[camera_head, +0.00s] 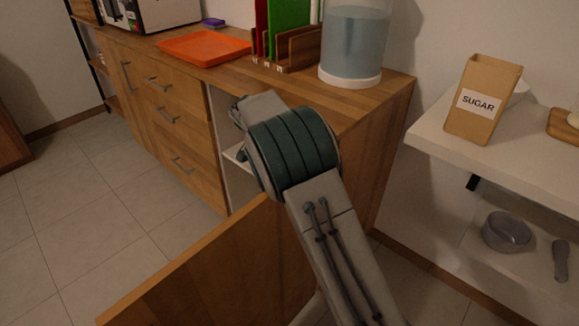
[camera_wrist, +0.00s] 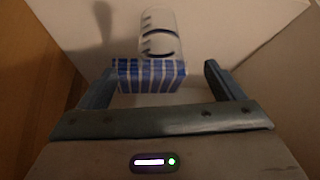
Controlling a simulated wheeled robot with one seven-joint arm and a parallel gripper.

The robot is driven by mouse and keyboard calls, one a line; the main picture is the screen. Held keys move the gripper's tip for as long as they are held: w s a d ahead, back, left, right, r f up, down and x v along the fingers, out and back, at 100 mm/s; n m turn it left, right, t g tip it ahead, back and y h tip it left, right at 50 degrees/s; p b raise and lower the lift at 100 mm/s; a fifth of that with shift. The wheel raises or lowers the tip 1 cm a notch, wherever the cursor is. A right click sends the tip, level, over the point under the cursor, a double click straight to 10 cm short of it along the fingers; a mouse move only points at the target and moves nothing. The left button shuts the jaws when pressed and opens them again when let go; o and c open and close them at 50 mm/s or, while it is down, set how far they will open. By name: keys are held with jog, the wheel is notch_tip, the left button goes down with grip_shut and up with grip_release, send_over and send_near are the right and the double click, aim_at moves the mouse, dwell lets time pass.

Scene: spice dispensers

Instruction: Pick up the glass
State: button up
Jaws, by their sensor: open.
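In the wrist view, a pale, cylindrical glass-like vessel (camera_wrist: 160,38) with dark curved marks on its side is at the top middle. A blue-and-white striped object (camera_wrist: 150,76) is just below it in the picture and overlaps its lower end. I cannot tell if the two touch. My gripper (camera_wrist: 161,72) is open, with one finger on each side of the striped object. The vessel appears beyond the fingertips, and nothing is gripped. In the head view, my arm reaches into the open cabinet and hides the gripper and the vessel.
The wooden counter (camera_head: 225,75) above holds an orange tray (camera_head: 204,46) and a water dispenser (camera_head: 353,42). A white shelf (camera_head: 500,155) with a sugar box (camera_head: 483,99) is at right.

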jog(key=b+x, duration=0.1)
jog(key=x, duration=0.5)
jog(key=shift+w+d+f, duration=0.15)
jog(key=shift+w+f, duration=0.05)
jog(key=b+x, duration=0.2)
jog(key=x, duration=0.3)
jog(key=shift+w+f, duration=0.1)
jog(key=shift+f, duration=0.05)
jog(key=c, duration=1.2)
